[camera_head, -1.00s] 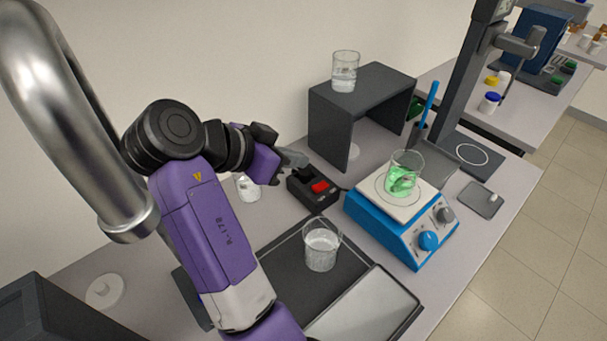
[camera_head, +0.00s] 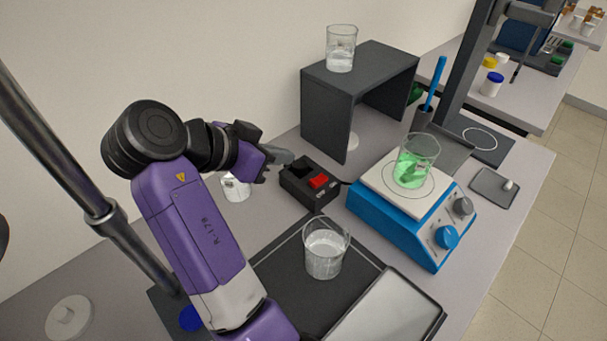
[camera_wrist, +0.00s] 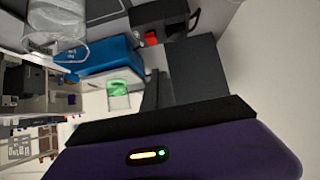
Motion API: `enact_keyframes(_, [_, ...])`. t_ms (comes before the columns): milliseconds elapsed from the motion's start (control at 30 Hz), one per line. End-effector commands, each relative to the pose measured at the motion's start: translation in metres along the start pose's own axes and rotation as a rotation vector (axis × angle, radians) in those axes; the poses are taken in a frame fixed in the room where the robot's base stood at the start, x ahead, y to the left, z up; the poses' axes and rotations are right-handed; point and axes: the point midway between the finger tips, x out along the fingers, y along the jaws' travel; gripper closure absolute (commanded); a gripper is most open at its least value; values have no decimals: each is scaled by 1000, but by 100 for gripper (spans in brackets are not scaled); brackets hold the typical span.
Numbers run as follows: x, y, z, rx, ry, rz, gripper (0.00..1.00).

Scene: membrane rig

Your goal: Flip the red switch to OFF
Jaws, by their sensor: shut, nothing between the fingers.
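The red switch (camera_head: 319,181) sits on top of a small black box (camera_head: 309,198) on the bench, left of the blue stirrer. In the wrist view the red switch (camera_wrist: 151,38) shows on the black box (camera_wrist: 172,20) near the top edge. My gripper (camera_head: 284,158) is shut and empty. In the head view its tips appear just behind and left of the black box; I cannot tell whether they touch it. The position of the switch rocker is too small to read.
A blue stirrer (camera_head: 399,226) bears a beaker of green liquid (camera_head: 412,165). A beaker (camera_head: 325,252) stands on the dark tray in front of the box. A dark stand (camera_head: 327,117) with a beaker (camera_head: 341,50) on top rises behind. A white container (camera_head: 236,187) is left of the box.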

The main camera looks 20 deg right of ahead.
Motion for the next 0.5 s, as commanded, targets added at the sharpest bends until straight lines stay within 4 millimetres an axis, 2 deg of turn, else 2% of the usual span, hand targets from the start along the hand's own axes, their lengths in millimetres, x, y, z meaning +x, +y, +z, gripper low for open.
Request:
enact_keyframes(267, [3,0,-1,-1,0,1,100])
enact_keyframes(367, [12,0,-1,-2,0,3,100])
enact_keyframes(500, [34,1,-1,-2,0,4,100])
